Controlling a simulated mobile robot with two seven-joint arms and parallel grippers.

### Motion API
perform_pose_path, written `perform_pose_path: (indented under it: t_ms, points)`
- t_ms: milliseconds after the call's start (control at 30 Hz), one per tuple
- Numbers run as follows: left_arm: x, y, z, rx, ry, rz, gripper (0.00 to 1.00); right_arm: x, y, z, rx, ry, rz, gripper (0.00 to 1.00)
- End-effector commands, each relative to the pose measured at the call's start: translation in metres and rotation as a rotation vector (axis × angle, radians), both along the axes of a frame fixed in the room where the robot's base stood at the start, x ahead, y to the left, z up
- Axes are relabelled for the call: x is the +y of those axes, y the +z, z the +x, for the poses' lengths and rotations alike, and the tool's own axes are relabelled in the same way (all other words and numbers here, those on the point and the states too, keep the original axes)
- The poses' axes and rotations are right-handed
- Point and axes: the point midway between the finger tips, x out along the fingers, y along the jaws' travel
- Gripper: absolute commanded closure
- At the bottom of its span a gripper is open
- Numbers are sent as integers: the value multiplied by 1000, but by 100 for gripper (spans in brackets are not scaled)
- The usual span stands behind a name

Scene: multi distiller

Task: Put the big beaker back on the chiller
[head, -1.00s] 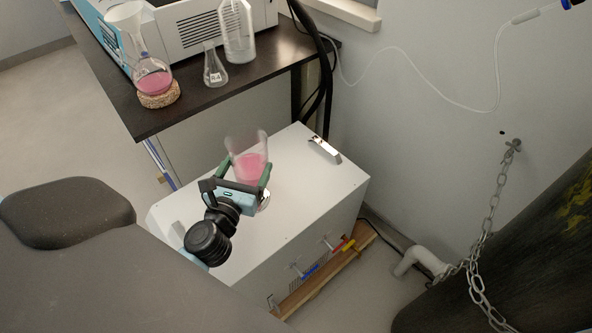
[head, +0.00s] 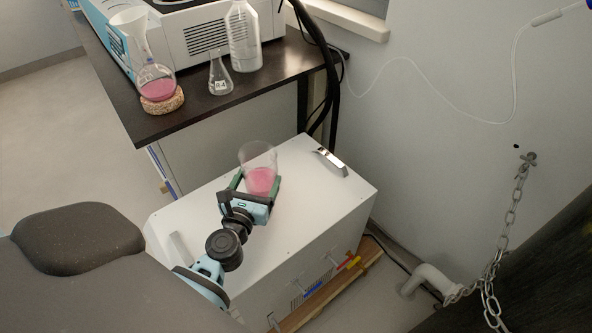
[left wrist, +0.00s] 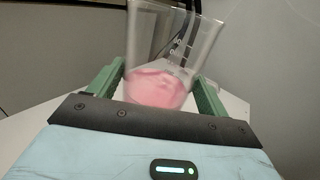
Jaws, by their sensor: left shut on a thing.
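The big beaker (head: 258,160) is clear, with pink liquid in its lower part. It shows over the white top of the chiller (head: 310,205). My left gripper (head: 260,183) is shut on the beaker, with a green finger on each side of it. In the left wrist view the beaker (left wrist: 160,85) stands between the two fingers, slightly tilted in the picture, and its liquid surface is uneven. I cannot tell whether the beaker's base touches the chiller top. My right gripper is not in view.
A dark table (head: 200,108) behind the chiller holds a round flask with a funnel on a cork ring (head: 162,104), a small conical flask (head: 220,75) and a clear bottle (head: 243,40). The chiller has a metal handle (head: 330,162). A chain (head: 510,215) hangs at the right.

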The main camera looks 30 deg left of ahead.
Motion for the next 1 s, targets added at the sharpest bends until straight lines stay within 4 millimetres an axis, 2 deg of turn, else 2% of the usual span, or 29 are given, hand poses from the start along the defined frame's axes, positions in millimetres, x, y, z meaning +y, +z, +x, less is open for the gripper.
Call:
perform_pose_path:
  t_ms: [100, 500, 700, 867, 1000]
  points:
    - [-8, 0, 28, -6, -3, -1, 63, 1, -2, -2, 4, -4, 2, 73]
    - [-28, -10, 107, -3, -2, 2, 63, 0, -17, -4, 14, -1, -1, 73]
    - [-32, -11, 124, -3, 0, 1, 63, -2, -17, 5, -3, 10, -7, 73]
    - [-33, -11, 125, -3, -1, 1, 63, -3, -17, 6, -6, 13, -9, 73]
    - [-33, -24, 125, 1, -2, 5, 63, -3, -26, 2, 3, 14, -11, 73]
